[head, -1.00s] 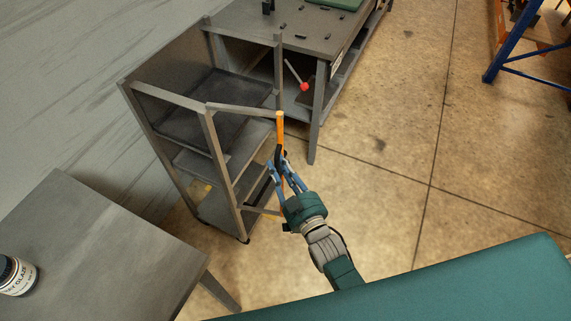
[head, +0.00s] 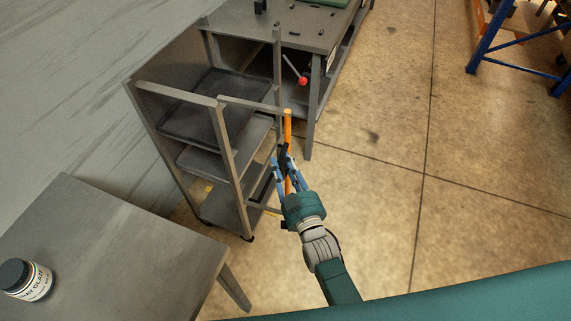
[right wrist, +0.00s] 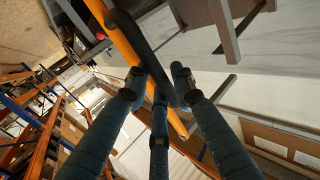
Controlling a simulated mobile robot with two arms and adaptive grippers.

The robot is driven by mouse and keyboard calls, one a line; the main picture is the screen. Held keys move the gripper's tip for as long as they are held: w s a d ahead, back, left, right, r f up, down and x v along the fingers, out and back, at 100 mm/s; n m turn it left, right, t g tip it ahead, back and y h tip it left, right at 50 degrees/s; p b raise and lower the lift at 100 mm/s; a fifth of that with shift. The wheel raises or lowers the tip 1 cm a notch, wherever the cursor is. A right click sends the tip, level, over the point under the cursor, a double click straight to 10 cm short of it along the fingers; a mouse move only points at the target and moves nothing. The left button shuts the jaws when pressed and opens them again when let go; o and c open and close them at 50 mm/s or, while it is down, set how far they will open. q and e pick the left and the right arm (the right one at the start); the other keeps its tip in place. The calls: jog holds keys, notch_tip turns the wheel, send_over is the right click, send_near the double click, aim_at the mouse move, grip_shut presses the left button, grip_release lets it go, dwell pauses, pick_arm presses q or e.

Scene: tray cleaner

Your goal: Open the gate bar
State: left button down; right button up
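The gate bar (head: 288,124) is an upright orange bar with a black grip, at the free end of a grey swing arm (head: 252,105) on the rack. The arm stands out at an angle from the rack's front, so the gate is partly open. My right gripper (head: 286,166) has its blue fingers around the bar at the black grip. In the right wrist view the black grip (right wrist: 147,48) runs between the dark fingers (right wrist: 158,82), beside the orange bar (right wrist: 121,47). Finger contact is partly hidden. My left gripper is not in view.
The grey rack (head: 229,150) holds a dark tray (head: 213,107) on its upper level. A grey table (head: 120,250) with a labelled jar (head: 27,280) stands at near left. A workbench (head: 300,30) stands behind the rack. The floor at right is free up to blue-orange shelving (head: 490,45).

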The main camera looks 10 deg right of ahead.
jog(key=shift+o, duration=0.5)
jog(key=shift+w+a, duration=0.1)
jog(key=shift+a, duration=0.05)
jog(key=shift+f, duration=0.1)
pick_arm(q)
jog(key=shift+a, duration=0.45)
pick_arm(e)
jog(key=v, duration=1.2)
jog(key=shift+c, duration=0.2)
